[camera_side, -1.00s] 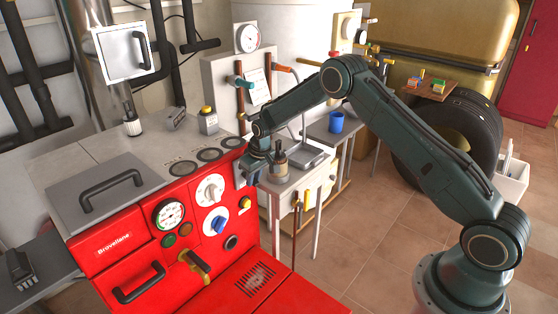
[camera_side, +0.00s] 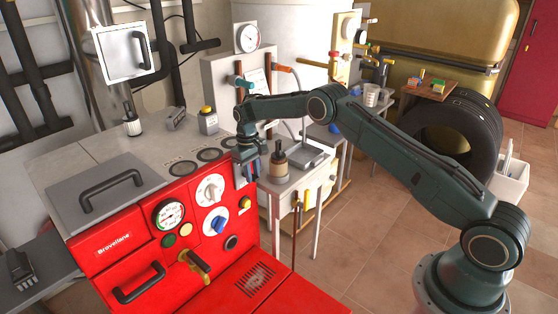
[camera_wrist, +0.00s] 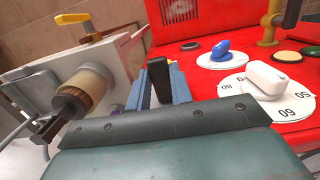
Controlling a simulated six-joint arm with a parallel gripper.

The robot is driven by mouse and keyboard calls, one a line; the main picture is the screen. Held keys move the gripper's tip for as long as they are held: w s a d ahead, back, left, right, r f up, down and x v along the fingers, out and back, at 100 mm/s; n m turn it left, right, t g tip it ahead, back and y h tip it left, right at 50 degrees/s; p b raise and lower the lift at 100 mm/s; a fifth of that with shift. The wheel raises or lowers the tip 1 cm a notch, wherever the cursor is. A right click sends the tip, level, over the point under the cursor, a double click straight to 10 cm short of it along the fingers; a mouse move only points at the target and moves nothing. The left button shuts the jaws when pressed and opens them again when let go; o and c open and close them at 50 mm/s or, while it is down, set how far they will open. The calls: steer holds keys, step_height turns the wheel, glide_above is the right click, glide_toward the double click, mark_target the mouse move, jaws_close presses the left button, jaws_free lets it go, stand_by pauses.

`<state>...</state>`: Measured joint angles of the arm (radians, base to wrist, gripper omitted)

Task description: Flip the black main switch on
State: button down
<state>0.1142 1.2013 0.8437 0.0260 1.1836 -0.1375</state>
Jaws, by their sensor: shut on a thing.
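The black main switch (camera_wrist: 157,72) shows as an upright black lever in the wrist view, at the edge of the red boiler panel (camera_wrist: 216,30). My gripper (camera_wrist: 161,82) is shut on the lever, with one blue-grey finger on each side. In the side view my gripper (camera_side: 245,168) is at the right edge of the red boiler (camera_side: 140,240). The switch is hidden there behind my gripper and wrist. I cannot tell the on or off marking.
A white numbered dial (camera_side: 210,190) and a blue knob (camera_side: 219,224) sit left of my gripper. Two round lamps (camera_side: 168,240) are on the boiler front.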

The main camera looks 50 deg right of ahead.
steer(key=shift+r, duration=0.1)
stand_by(0.3)
steer(key=c, duration=1.2)
jaws_free()
steer(key=shift+c, duration=0.2)
steer(key=shift+r, duration=0.1)
steer(key=shift+w+r, duration=0.25)
steer(key=shift+r, duration=1.6)
steer(key=shift+w+r, duration=0.2)
steer(key=shift+r, duration=1.6)
